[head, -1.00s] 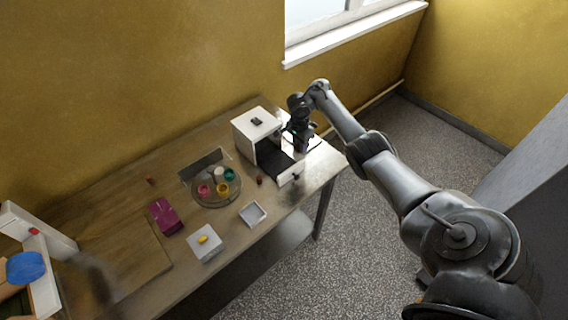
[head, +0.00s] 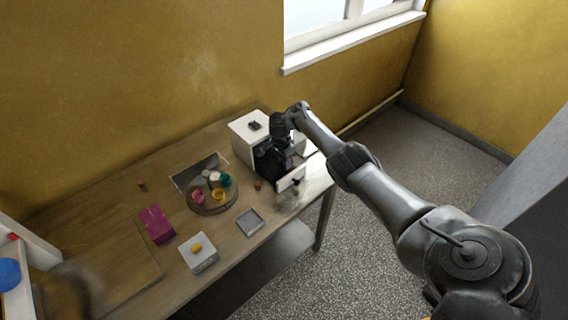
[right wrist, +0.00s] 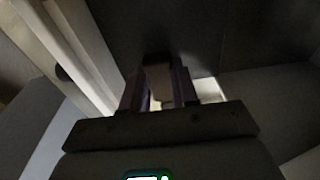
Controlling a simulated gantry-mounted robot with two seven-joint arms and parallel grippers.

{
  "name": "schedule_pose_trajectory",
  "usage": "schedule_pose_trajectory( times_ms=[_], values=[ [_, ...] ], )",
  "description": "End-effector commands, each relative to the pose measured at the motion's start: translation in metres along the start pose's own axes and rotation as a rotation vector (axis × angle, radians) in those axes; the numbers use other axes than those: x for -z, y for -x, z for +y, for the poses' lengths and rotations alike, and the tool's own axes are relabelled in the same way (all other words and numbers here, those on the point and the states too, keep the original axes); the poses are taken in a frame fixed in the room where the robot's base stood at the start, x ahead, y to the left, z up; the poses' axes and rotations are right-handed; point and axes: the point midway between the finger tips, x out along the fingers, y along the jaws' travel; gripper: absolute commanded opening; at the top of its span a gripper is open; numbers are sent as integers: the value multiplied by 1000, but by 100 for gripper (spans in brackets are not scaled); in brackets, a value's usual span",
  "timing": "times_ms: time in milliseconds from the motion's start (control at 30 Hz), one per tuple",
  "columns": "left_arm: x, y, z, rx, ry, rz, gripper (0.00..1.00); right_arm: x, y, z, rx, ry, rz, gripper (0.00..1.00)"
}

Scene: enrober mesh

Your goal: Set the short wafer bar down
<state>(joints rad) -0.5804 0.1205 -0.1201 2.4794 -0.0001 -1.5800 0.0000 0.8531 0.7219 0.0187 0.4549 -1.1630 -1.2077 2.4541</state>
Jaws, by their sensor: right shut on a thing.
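My right gripper (head: 272,162) is low at the open side of the white box (head: 243,137) on the bench, partly hidden by its own wrist. In the right wrist view its fingers (right wrist: 158,88) are shut on a small pale brown bar, the short wafer bar (right wrist: 158,80). A dark surface lies behind the bar; whether the bar touches it I cannot tell. In the head view the bar is hidden by the gripper. My left gripper is not seen.
A white front panel (head: 291,179) stands right beside the gripper. A round tray (head: 214,207) with coloured cups, a small square tray (head: 250,222), a magenta box (head: 156,224) and a white block with a yellow piece (head: 199,253) are further left.

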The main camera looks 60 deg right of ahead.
Motion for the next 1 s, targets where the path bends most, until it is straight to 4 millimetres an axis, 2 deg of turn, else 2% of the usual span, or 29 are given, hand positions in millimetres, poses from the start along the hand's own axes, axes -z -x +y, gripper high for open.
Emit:
schedule_pose_trajectory(
  times_ms=[233,733,767,800,900,1000],
  values=[
    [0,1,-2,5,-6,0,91,0,1,0,0,0,0,12],
    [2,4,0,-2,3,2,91,-1,-12,0,0,0,0,12],
    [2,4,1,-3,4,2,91,-1,-12,0,-1,0,0,30],
    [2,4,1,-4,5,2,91,-1,-12,0,-1,0,0,36],
    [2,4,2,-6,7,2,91,-1,-12,1,-2,0,1,52],
    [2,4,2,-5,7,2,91,-1,-12,1,-2,0,1,54]
  ],
)
